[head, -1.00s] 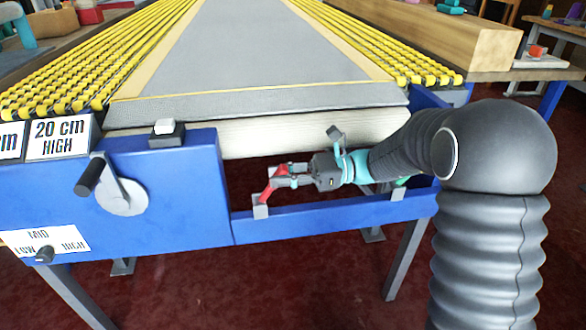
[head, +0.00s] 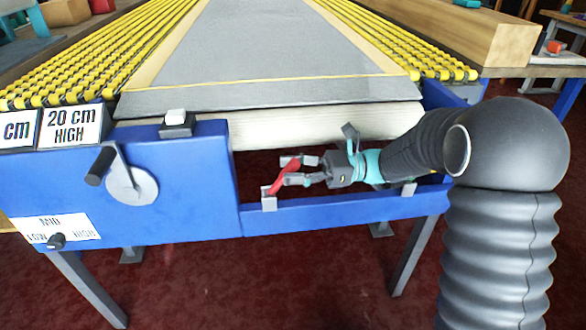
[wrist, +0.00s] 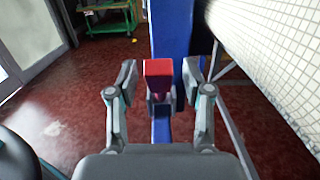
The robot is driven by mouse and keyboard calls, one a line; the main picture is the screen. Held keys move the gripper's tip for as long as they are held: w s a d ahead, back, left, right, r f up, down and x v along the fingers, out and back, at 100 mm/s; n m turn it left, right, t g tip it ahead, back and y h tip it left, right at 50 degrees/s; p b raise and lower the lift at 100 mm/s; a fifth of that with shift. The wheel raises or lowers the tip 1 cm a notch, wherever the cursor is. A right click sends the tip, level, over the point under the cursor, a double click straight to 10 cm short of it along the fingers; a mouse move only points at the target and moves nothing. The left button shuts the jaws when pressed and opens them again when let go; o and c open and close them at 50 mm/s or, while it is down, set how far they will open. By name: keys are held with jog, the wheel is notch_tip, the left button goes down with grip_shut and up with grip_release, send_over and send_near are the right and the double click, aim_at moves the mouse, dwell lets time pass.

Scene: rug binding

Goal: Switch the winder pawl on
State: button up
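The winder pawl appears to be the red lever (head: 277,177) on a grey bracket (head: 269,203) at the blue lower rail. It leans up and to the right in the head view. My gripper (head: 299,170) reaches in from the right, under the pale roller, with its fingers at the lever's upper part. In the wrist view the lever's red end (wrist: 158,68) stands between the two spread fingers of my gripper (wrist: 159,78), with a gap on each side. The gripper looks open and holds nothing. The lever's lower part is partly hidden in the wrist view.
The pale roller (head: 330,125) lies just above my gripper, and the blue rail (head: 340,210) runs below it. A crank (head: 125,178), a white switch (head: 176,121) and a LOW/HIGH knob (head: 57,241) are on the blue panel at left.

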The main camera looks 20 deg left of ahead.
notch_tip(320, 180, up, 10)
dwell(0.6)
jog(key=s+d+f+n+t+h, duration=0.3)
jog(key=s+d+n+t+h, duration=0.1)
jog(key=d, duration=0.7)
jog(key=s+d+f+n+t+h, duration=0.4)
jog(key=s+d+h, duration=0.3)
jog(key=d, duration=0.4)
jog(key=s+d+f+n+t+h, duration=0.3)
jog(key=s+d+n+t+h, duration=0.2)
jog(key=d, duration=0.6)
jog(key=shift+s+f+h, duration=0.25)
jog(key=shift+s+h, duration=0.15)
jog(key=shift+s, duration=0.65)
jog(key=shift+c, duration=0.8)
jog(key=shift+a, duration=0.15)
